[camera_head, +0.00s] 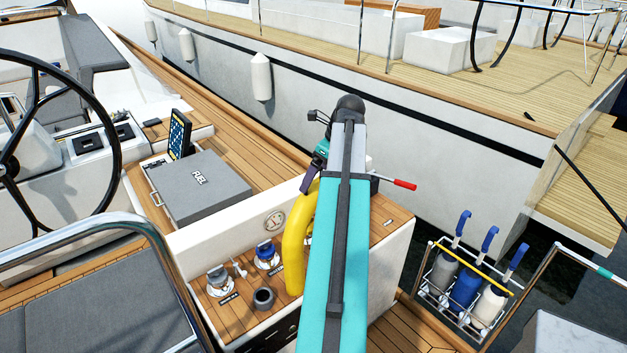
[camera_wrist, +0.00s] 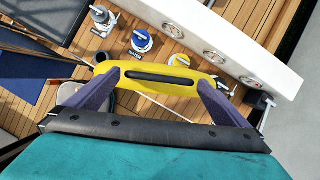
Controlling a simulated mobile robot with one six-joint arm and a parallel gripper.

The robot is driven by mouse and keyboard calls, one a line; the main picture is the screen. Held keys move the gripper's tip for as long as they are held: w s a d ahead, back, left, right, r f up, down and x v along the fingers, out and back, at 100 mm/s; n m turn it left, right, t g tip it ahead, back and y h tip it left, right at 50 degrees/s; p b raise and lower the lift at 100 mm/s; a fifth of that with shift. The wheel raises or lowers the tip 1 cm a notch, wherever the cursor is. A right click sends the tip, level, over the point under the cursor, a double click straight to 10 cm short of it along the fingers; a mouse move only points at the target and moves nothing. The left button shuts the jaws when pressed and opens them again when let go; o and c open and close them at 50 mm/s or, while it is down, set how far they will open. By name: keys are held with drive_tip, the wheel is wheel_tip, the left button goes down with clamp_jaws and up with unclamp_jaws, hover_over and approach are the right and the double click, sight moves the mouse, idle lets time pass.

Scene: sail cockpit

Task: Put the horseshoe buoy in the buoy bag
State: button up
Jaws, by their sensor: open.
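The horseshoe buoy (camera_head: 296,238) is yellow and curved. In the head view it stands at the edge of the wooden cockpit top, partly hidden behind my teal arm. In the wrist view the buoy (camera_wrist: 165,82) spans across between my purple fingers, with a dark slot along its middle. My gripper (camera_wrist: 158,80) is open, one finger near each end of the visible yellow part. Whether the fingers touch it, I cannot tell. In the head view my gripper (camera_head: 313,172) is at the buoy's upper end. I cannot make out the buoy bag in either view.
A grey fuel box (camera_head: 203,187) lies left of the buoy. Deck fittings (camera_head: 267,254) with blue and grey caps stand close beside it. A wire rack (camera_head: 465,290) with blue-handled items hangs at right. A red-tipped lever (camera_head: 404,184) juts out right of my arm. A steering wheel (camera_head: 12,165) stands far left.

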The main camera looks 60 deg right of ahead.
drive_tip(key=b+v, duration=0.3)
drive_tip(key=v, duration=0.6)
drive_tip(key=shift+r, duration=0.15)
drive_tip(key=shift+s, duration=0.1)
idle(0.6)
